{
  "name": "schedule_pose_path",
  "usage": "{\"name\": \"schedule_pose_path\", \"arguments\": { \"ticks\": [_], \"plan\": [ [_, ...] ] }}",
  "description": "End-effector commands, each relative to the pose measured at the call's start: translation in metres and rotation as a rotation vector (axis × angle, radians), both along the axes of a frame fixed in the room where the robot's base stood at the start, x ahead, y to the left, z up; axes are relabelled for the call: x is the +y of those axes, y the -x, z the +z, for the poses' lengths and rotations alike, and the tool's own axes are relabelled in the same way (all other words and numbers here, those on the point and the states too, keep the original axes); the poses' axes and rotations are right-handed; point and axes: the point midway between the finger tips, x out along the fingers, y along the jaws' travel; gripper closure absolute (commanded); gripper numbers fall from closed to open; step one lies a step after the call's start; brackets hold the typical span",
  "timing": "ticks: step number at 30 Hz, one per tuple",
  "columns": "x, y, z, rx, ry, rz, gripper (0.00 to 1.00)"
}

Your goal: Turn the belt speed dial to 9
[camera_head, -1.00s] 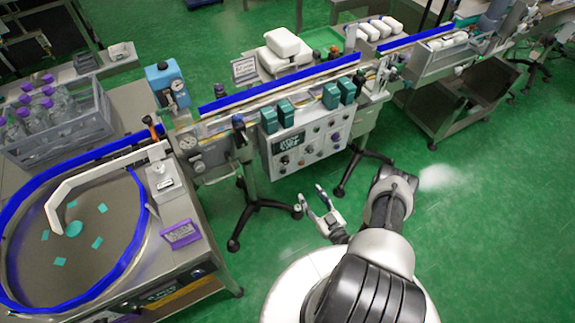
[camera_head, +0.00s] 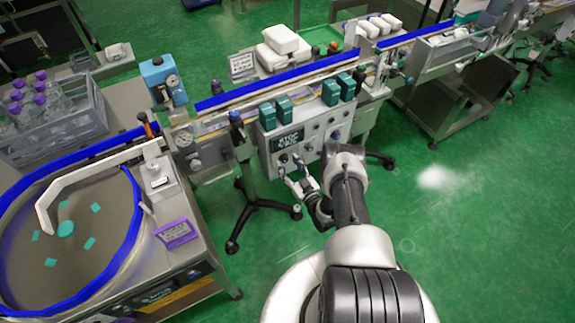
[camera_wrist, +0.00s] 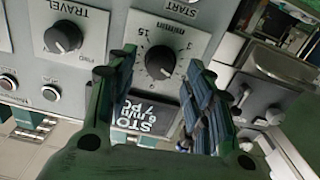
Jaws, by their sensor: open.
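The black dial marked "m/min" (camera_wrist: 160,62), with a scale showing 3 and 15, sits on a pale plate of the control panel (camera_head: 312,138). In the wrist view its labels appear upside down, and I cannot read its exact setting. My gripper (camera_wrist: 150,76) is open, with one finger on each side of the dial in the picture. It does not visibly grip the knob. A dark display with "STOP" and smaller text (camera_wrist: 146,116) lies just below the dial in that view. In the head view my gripper (camera_head: 291,168) is at the panel's lower left, partly covering the knobs.
A second black knob marked "TRAVEL" (camera_wrist: 63,37) is to the left in the wrist view, with buttons (camera_wrist: 50,93) below it. Teal boxes (camera_head: 283,107) line the panel's top. A round blue-rimmed table (camera_head: 100,222) stands at left. Green floor (camera_head: 450,230) is clear at right.

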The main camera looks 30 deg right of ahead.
Motion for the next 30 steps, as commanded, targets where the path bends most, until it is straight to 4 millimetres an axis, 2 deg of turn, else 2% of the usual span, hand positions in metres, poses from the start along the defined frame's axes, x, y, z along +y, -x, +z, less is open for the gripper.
{"name": "schedule_pose_path", "arguments": {
  "ticks": [5, 14, 30],
  "plan": [
    [0.0005, -0.0129, 0.0004, -0.001, 0.000, 0.000, 0.52],
    [0.0003, -0.0143, 0.0008, -0.001, -0.001, -0.001, 0.53],
    [0.0003, -0.0139, 0.0005, 0.000, 0.000, -0.001, 0.89]
  ]
}}
